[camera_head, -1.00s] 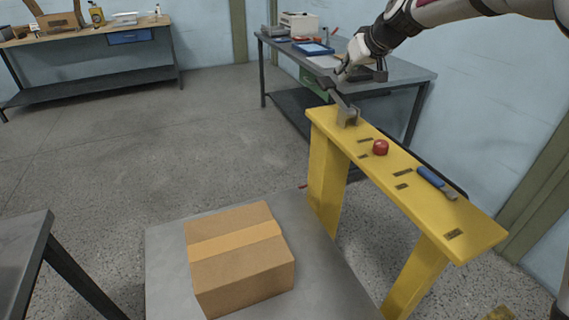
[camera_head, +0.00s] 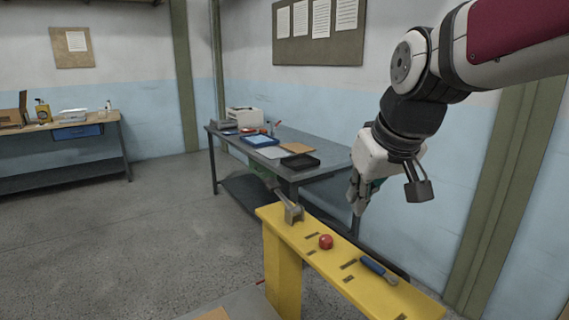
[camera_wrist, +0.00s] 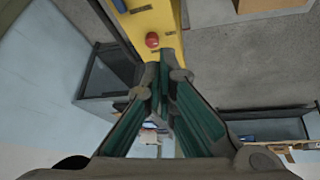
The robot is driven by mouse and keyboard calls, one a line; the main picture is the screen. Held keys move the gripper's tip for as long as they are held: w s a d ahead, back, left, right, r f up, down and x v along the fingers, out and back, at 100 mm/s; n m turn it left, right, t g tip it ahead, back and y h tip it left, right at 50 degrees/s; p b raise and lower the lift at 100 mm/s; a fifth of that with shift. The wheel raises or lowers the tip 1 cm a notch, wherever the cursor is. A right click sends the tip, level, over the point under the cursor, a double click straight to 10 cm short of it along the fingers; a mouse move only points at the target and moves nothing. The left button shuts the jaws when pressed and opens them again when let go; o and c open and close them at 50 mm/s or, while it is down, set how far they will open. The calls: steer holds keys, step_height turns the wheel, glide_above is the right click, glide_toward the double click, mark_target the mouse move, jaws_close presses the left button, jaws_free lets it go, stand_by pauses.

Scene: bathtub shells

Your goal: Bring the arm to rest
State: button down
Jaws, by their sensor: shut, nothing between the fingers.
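My gripper (camera_head: 358,203) hangs from my raised arm at the right of the head view, fingers pointing down. It is behind and above the yellow bench (camera_head: 285,228), apart from it. In the wrist view my gripper (camera_wrist: 165,55) is shut with nothing held. On the bench top sit a grey metal object (camera_head: 291,208), a red ball (camera_head: 326,242) and a blue-handled tool (camera_head: 378,270). The red ball also shows in the wrist view (camera_wrist: 152,40), just beyond the fingertips in the picture.
A grey worktable (camera_head: 325,162) with a black tray (camera_head: 300,161) and other items stands behind the yellow bench. The wall (camera_head: 480,150) is close behind my arm. A wooden workbench (camera_head: 88,128) stands far left. Open floor (camera_head: 130,240) lies at the left.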

steer(key=s+d+f+m+p, duration=0.1)
steer(key=s+d+p, duration=0.1)
steer(key=s, duration=0.9)
steer(key=s+d+f+m+g+h+p, duration=0.1)
steer(key=s+d, duration=0.3)
steer(key=s, duration=0.8)
steer(key=shift+s+d+f+m+p, duration=0.2)
steer(key=shift+d+f+m+p, duration=0.15)
steer(key=shift+f+m, duration=0.4)
